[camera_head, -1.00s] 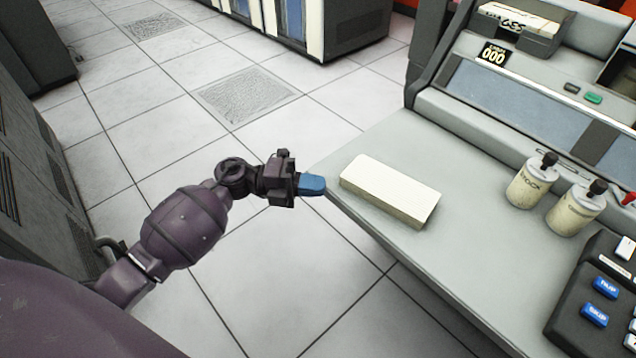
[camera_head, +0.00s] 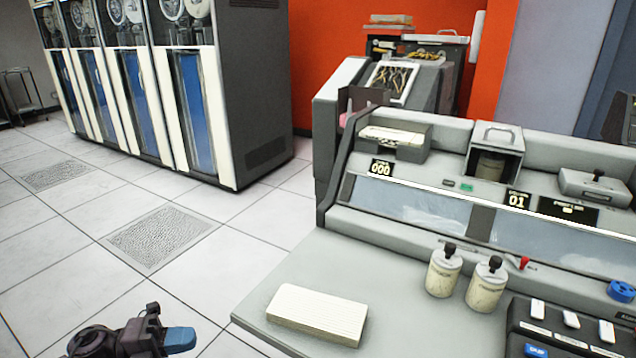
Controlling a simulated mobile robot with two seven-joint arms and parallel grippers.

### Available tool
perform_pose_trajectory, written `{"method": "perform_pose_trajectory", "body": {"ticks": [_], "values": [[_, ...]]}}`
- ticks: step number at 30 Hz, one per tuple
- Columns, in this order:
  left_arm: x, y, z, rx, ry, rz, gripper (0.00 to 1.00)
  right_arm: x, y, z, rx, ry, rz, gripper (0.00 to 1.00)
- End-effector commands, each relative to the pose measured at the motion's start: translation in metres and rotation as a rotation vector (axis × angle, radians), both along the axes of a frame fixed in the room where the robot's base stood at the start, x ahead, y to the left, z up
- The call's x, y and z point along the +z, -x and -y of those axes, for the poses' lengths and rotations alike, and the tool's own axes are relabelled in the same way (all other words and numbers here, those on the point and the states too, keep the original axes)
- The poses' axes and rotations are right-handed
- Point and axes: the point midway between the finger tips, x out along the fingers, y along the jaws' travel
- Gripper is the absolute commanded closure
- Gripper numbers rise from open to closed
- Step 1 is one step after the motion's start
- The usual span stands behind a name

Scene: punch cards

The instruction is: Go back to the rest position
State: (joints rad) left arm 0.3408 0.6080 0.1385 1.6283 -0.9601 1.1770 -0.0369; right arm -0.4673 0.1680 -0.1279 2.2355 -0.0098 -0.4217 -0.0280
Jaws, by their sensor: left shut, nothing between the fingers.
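My left gripper (camera_head: 180,340) is at the bottom left of the head view, with blue fingertips pressed together and nothing held. It hangs over the floor, to the left of the desk's edge and apart from it. A cream stack of punch cards (camera_head: 318,314) lies flat on the near left part of the grey desk (camera_head: 398,290), to the right of the gripper and not touching it. My right gripper is not in view.
Two cream bottles with black caps, one of them here (camera_head: 443,272), stand on the desk. A dark keypad (camera_head: 560,330) is at the lower right. The card machine (camera_head: 400,205) rises behind. Tape cabinets (camera_head: 265,90) stand at the back left. The tiled floor left of the desk is clear.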

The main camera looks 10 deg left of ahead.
Motion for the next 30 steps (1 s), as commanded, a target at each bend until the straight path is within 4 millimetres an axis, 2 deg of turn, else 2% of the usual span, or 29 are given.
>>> {"method": "perform_pose_trajectory", "body": {"ticks": [5,9,14,20,24,30], "values": [[-0.010,0.018,0.012,0.135,0.122,-0.068,1.00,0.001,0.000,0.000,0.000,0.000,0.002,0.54],[-0.022,0.042,0.019,0.342,0.288,-0.188,1.00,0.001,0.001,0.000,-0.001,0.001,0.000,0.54],[-0.039,0.074,0.019,0.601,0.463,-0.378,1.00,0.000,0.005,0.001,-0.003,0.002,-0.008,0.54],[-0.069,0.128,0.017,0.919,0.644,-0.677,1.00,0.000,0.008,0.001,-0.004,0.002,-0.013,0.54],[-0.090,0.171,0.019,1.116,0.735,-0.907,1.00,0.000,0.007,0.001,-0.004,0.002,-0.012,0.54],[-0.108,0.225,0.031,1.307,0.808,-1.182,1.00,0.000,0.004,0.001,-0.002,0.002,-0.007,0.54]]}}
